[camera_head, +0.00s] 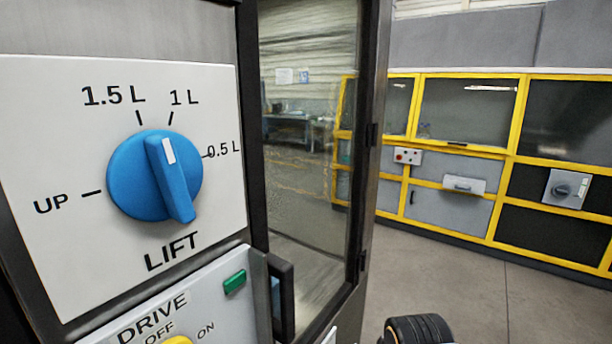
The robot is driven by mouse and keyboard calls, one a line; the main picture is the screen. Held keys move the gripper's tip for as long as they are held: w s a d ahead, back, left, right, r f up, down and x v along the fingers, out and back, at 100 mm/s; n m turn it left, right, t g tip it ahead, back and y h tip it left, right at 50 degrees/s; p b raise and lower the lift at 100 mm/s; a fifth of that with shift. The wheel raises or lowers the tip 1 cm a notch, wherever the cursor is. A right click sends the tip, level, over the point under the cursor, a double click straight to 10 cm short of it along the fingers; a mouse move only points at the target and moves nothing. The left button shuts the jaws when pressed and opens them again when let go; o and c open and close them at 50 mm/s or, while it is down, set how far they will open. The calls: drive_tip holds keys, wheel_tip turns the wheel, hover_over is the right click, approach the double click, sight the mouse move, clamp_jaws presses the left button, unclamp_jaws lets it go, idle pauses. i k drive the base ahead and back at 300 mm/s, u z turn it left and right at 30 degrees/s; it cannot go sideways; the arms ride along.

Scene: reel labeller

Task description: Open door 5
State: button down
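A glazed door (310,130) in a dark frame stands at the centre, just right of the control panels. Its black bar handle (284,298) is at the lower left of the frame. Dark hinge-like blocks (371,135) sit on its right post. The door looks closed. I see no number on it, so I cannot tell whether it is door 5. More glazed panels (467,108) in yellow frames show on the machine at the right, also without readable numbers.
A white LIFT panel (60,130) with a blue knob (157,176) is close at the left, above a DRIVE panel (150,318) with a green button (235,282). A black ribbed round object (417,328) is at the bottom edge. Grey floor (440,270) is clear at the right.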

sight(246, 18)
drive_tip(key=k, duration=1.2)
drive_tip(key=u, duration=0.4)
drive_tip(key=i, duration=0.45)
drive_tip(key=u, duration=0.5)
